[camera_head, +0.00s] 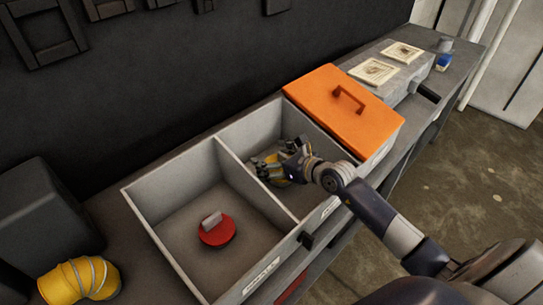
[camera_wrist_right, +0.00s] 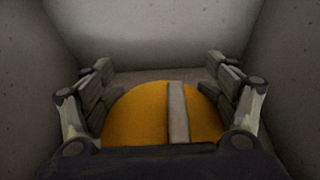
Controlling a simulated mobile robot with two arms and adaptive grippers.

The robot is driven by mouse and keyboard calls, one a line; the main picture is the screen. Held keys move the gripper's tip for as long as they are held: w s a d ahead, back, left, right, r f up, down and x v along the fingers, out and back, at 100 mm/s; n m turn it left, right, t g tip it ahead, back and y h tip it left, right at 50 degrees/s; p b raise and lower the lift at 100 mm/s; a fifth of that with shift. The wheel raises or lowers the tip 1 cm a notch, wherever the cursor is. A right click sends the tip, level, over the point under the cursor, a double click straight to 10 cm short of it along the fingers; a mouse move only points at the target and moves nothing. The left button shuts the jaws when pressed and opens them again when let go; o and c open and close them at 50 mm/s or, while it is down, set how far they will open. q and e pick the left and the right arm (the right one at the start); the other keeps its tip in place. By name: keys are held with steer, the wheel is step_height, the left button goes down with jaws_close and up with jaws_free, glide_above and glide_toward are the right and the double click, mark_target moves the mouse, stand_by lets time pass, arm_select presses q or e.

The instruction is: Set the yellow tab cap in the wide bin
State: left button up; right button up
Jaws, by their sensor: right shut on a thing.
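The yellow tab cap (camera_wrist_right: 135,115) is a round disc with a pale upright tab. My right gripper (camera_head: 272,170) is shut on it, with a finger on each side of the disc in the wrist view. Gripper and cap are down inside the middle compartment (camera_head: 318,146) of a grey divided box. In the head view the fingers hide most of the cap, and I cannot tell whether it touches the floor. The left compartment (camera_head: 180,212) looks wider and holds a red tab cap (camera_head: 216,231). My left gripper is not in view.
An orange lid (camera_head: 345,108) with a handle covers the box's right end. A divider wall (camera_head: 256,182) separates the two open compartments. A yellow duct elbow (camera_head: 80,280) lies at lower left. Cards (camera_head: 374,71) and a small blue item (camera_head: 444,62) are on the far right.

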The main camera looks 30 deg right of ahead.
steer(key=shift+f, duration=0.2)
steer(key=o, duration=1.1)
steer(key=shift+r, duration=0.1)
steer(key=shift+r, duration=0.15)
steer(key=b+v, duration=0.2)
steer(key=v, duration=0.8)
steer(key=shift+s+d, duration=0.1)
steer(key=shift+s, duration=0.35)
steer(key=shift+s+d+r, duration=0.15)
steer(key=shift+s+r, duration=0.2)
steer(key=shift+s, duration=0.15)
